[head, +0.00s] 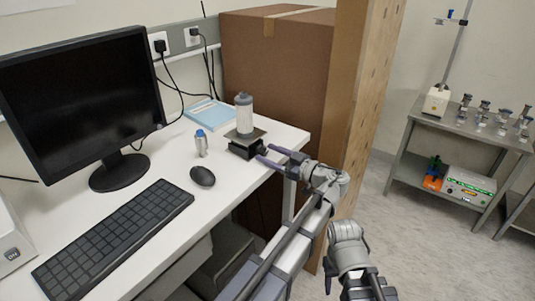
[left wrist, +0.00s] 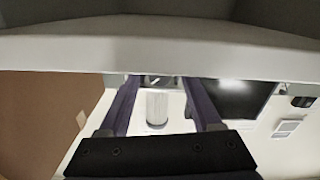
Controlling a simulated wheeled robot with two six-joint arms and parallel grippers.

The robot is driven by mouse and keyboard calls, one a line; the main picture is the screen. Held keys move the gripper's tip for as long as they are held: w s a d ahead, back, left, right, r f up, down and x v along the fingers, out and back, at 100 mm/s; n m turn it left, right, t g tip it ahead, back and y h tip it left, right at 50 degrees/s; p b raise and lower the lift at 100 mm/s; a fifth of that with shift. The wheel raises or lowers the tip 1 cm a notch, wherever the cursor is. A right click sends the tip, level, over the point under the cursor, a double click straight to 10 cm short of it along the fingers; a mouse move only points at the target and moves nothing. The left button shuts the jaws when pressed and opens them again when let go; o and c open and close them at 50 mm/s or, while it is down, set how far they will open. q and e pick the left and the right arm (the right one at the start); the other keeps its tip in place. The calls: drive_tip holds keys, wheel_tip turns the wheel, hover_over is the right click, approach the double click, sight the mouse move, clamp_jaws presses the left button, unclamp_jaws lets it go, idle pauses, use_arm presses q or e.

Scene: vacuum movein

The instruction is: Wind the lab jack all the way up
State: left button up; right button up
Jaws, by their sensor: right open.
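The lab jack (head: 242,149) stands low on the white desk near its right corner. A grey bottle (head: 245,116) stands upright on its top plate. My left gripper (head: 264,154) is at the jack's right side, its two fingers apart and pointing at the jack's dark side part. I cannot tell whether they touch it. The left wrist view looks upside down; the fingers are spread there with a pale cylinder, seemingly the bottle (left wrist: 157,106), seen between them. The jack's knob is not clear. My right gripper (head: 351,284) is low at the bottom, open, away from the desk.
A small blue-capped bottle (head: 201,143) and a mouse (head: 203,176) are left of the jack. A keyboard (head: 115,238), monitor (head: 85,95) and blue book (head: 209,112) share the desk. A large brown box (head: 273,70) stands behind it. A metal cart (head: 455,132) is far right.

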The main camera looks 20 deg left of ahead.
use_arm(q)
clamp_jaws()
idle(0.3)
drive_tip(key=m, duration=0.4)
idle(0.3)
drive_tip(key=shift+o, duration=0.4)
unclamp_jaws()
